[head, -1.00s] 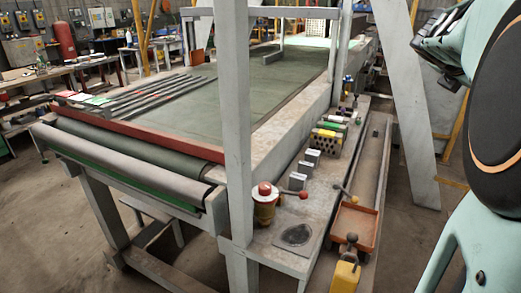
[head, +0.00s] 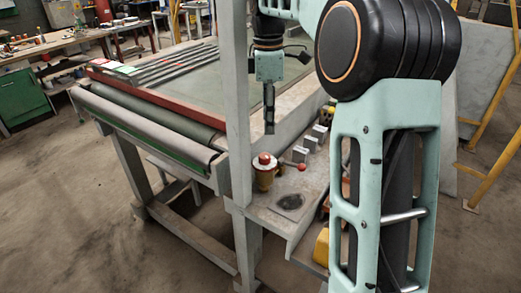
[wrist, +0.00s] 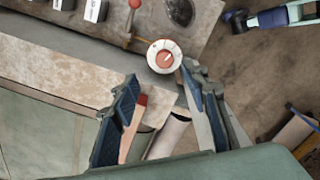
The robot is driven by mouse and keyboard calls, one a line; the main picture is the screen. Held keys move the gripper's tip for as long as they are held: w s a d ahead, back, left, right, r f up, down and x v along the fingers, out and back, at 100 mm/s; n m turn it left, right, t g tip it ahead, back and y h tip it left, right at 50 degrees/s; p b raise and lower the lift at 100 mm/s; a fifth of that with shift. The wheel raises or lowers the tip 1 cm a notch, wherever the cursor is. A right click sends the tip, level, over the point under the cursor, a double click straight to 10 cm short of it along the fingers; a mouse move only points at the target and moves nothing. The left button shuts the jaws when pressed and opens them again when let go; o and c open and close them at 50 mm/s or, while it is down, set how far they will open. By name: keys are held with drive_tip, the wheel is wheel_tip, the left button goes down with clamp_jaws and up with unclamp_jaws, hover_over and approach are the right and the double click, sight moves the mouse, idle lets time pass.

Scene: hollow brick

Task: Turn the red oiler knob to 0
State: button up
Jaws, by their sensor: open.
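The oiler (head: 265,178) is a small yellow-and-red pot on the grey side shelf, with the red knob (head: 264,159) on top. In the wrist view the red knob (wrist: 164,58) sits in a white round dial and carries a pale mark. Any figures on the dial are too small to read. My gripper (head: 269,128) points down above and close to the oiler in the head view. In the wrist view its two fingers (wrist: 159,76) are spread and empty, with the knob beyond and between their tips, apart from them.
A lever with a red ball (head: 302,166) sticks out beside the oiler. A grey post (head: 236,120) stands just left. Several small grey blocks (head: 311,142) and a dark round patch (head: 290,201) are on the shelf. The conveyor's roller end (head: 150,135) lies left.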

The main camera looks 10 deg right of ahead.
sight(265, 155)
drive_tip(key=f, duration=0.7)
drive_tip(key=a+f+b, duration=0.1)
drive_tip(key=f, duration=0.2)
drive_tip(key=shift+s+f, duration=0.1)
drive_tip(key=shift+f, duration=0.3)
drive_tip(key=shift+c, duration=0.6)
clamp_jaws()
